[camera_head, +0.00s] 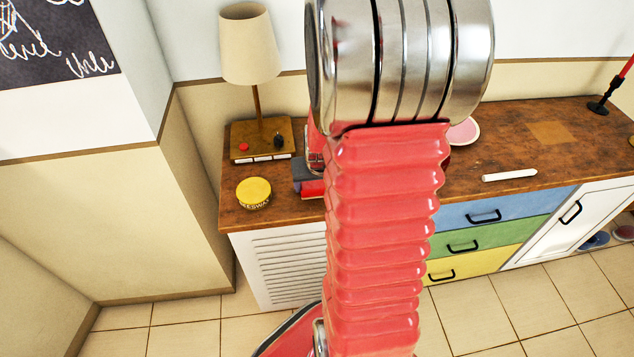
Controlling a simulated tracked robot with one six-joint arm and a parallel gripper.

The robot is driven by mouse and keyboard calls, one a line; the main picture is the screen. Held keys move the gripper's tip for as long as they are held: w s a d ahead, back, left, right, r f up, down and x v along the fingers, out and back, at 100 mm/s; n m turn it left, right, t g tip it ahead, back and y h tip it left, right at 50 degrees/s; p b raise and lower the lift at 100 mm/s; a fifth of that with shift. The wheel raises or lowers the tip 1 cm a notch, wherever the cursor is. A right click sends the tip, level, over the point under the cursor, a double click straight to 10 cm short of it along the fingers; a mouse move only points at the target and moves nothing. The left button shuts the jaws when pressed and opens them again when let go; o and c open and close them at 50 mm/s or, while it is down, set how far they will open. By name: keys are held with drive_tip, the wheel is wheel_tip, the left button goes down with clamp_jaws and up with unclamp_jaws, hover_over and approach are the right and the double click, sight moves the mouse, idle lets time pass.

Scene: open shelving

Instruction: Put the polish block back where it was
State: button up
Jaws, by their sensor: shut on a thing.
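I cannot make out a polish block in this view. A round yellow tin (254,193) lettered "BEESWAX" sits near the left front of the brown wooden counter top (480,150). A paler tan square patch (548,132) shows on the counter top toward the right. My red ribbed arm with its metal joint fills the middle of the view and covers part of the counter. My gripper's fingertips cannot be made out, and anything held in them is hidden.
A lamp (249,50) on a wooden base stands at the back left. Dark and red items (309,181) are partly hidden behind my arm. Counter around the patch is clear.

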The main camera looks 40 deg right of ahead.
drive_tip(key=o, duration=1.1)
drive_tip(key=v, duration=1.2)
drive_tip(key=s+a+r+n+y, duration=0.1)
drive_tip(key=s+a+r+n, duration=0.1)
drive_tip(key=a, duration=0.6)
drive_tip(key=s+a+r+n+t, duration=0.1)
drive_tip(key=s+a+r+n, duration=0.1)
drive_tip(key=a+r, duration=0.3)
drive_tip(key=s+a+r+n+t+y, duration=0.1)
drive_tip(key=a+r, duration=0.3)
drive_tip(key=a, duration=0.7)
drive_tip(key=shift+s+r+n+y, duration=0.3)
drive_tip(key=shift+s+n, duration=0.25)
drive_tip(key=shift+n, duration=0.35)
drive_tip(key=shift+a, duration=0.1)
